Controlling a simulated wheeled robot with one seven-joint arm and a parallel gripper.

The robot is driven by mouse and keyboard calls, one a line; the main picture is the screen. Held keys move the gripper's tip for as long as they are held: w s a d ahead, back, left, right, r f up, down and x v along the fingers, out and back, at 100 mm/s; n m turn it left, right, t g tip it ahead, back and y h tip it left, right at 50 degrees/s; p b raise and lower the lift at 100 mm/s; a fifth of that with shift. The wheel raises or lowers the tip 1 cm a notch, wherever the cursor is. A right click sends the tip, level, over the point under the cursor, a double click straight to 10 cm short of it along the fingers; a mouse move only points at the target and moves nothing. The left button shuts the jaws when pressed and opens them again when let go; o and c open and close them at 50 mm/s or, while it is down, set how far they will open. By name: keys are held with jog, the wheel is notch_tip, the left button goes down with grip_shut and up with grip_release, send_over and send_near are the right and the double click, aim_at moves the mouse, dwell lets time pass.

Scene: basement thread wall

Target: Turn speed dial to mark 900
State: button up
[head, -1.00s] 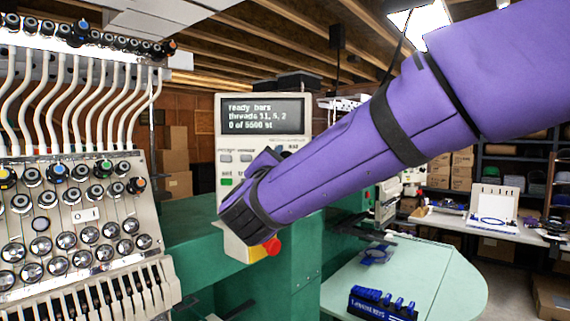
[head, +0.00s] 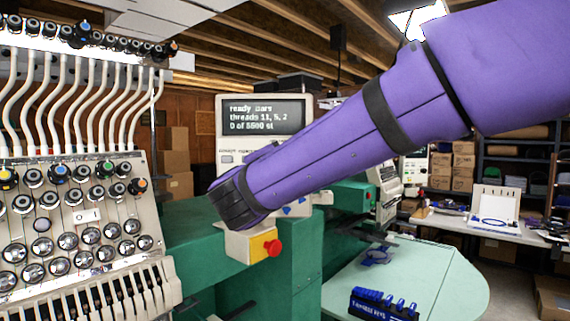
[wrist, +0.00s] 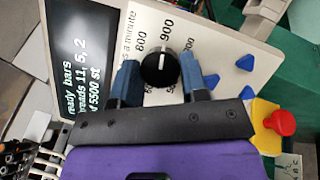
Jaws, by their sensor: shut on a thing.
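The speed dial (wrist: 157,72) is a round black knob with a white pointer line on a pale panel, seen in the wrist view. Numbers ring it, with 800 to the upper left and 900 (wrist: 166,29) above. The pointer line is toward the top, roughly at 900; the exact alignment is hard to tell. My gripper (wrist: 160,64) has its two blue-grey fingers on either side of the knob, shut on it. In the head view my purple-sleeved arm and dark wrist cover the dial and the fingers.
The control panel's screen (head: 265,114) shows thread text. A red stop button (head: 273,248) on a yellow box sits just below my wrist. Blue triangular buttons (wrist: 244,62) are right of the dial. The embroidery head (head: 80,215) stands left; a pale green table (head: 430,270) is right.

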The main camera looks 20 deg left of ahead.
jog(key=o, duration=0.9)
jog(key=s, duration=0.3)
jog(key=s+f, duration=0.1)
jog(key=s, duration=0.3)
jog(key=s+f, duration=0.1)
jog(key=s, duration=0.2)
jog(key=shift+s+a, duration=0.25)
jog(key=shift+s, duration=0.05)
